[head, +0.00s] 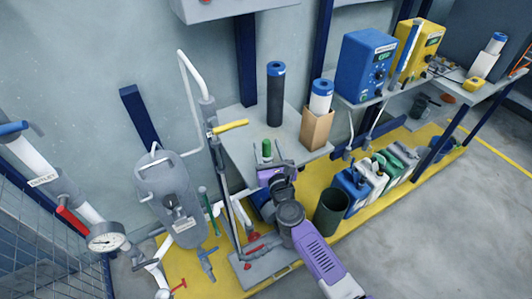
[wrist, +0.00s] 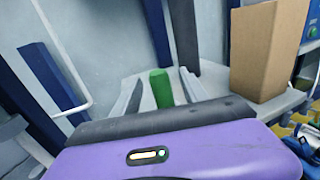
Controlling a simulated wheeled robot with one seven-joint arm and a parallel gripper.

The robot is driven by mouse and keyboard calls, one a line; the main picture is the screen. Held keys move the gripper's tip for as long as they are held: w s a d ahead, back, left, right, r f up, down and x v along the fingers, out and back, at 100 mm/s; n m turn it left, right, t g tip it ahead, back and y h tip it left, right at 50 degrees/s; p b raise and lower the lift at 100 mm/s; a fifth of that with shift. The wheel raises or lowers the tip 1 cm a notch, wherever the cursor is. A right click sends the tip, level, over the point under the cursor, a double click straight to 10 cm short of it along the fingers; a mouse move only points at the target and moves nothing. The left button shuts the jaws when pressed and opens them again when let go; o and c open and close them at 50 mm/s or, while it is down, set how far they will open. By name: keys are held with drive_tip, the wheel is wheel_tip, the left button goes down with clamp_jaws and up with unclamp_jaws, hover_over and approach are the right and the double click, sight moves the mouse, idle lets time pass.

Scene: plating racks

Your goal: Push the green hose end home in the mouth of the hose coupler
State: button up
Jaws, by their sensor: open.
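A green round-topped piece, which looks like the green hose end (head: 267,149), stands upright at the front of the grey shelf in the head view. In the wrist view the green hose end (wrist: 161,88) shows between the two fingers of my gripper (wrist: 160,90). Gaps show on both sides of it, so the fingers are apart and not closed on it. In the head view my gripper (head: 267,160) is at the green piece, partly hidden by my purple hand and wrist. The lower part of the green piece is hidden. I cannot make out the hose coupler's mouth.
On the grey shelf (head: 240,145), a black roll (head: 275,95) and a cardboard box (head: 315,128) stand behind and right of my gripper. A grey tank (head: 170,190) stands left. A dark green bin (head: 331,211) and several jugs stand below right.

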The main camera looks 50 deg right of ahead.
drive_tip(key=shift+x, duration=2.3)
drive_tip(key=shift+f, duration=0.1)
clamp_jaws()
